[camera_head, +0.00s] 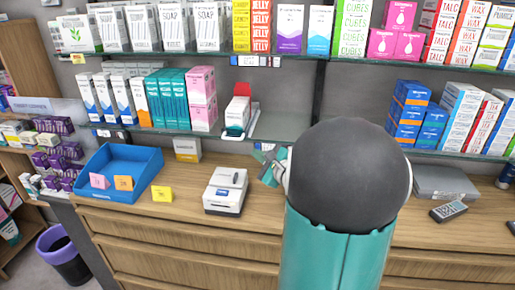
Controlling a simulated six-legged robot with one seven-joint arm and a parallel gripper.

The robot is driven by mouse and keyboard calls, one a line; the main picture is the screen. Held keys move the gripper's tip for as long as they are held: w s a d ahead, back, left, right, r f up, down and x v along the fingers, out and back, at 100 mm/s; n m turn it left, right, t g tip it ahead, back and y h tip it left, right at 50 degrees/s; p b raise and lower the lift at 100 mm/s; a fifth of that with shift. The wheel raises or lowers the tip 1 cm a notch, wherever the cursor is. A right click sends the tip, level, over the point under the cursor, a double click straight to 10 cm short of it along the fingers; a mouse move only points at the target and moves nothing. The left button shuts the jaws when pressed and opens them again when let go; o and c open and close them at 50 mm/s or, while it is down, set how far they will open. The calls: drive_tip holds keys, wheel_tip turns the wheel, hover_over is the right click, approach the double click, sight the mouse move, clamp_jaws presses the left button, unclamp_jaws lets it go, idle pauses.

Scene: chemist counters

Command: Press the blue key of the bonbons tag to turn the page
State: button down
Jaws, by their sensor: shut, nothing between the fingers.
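Several small electronic shelf tags sit on the shelf edges. One group with blue and dark parts (262,60) is on the upper shelf edge, and another tag (112,134) is on the lower shelf edge at left. Their print is too small to read, so I cannot tell which is the bonbons tag, and I cannot make out its blue key. My gripper (266,160) is shut and empty, just below the lower shelf edge and above the counter. My arm's big dark joint and teal link hide the shelf and counter to its right.
A white-and-teal item (234,131) is at the lower shelf edge, close left of my gripper.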

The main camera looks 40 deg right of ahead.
drive_tip(key=shift+s+a, duration=0.8)
drive_tip(key=shift+a, duration=0.2)
drive_tip(key=shift+s+a, duration=0.75)
drive_tip(key=shift+a, duration=0.25)
drive_tip(key=shift+a, duration=0.1)
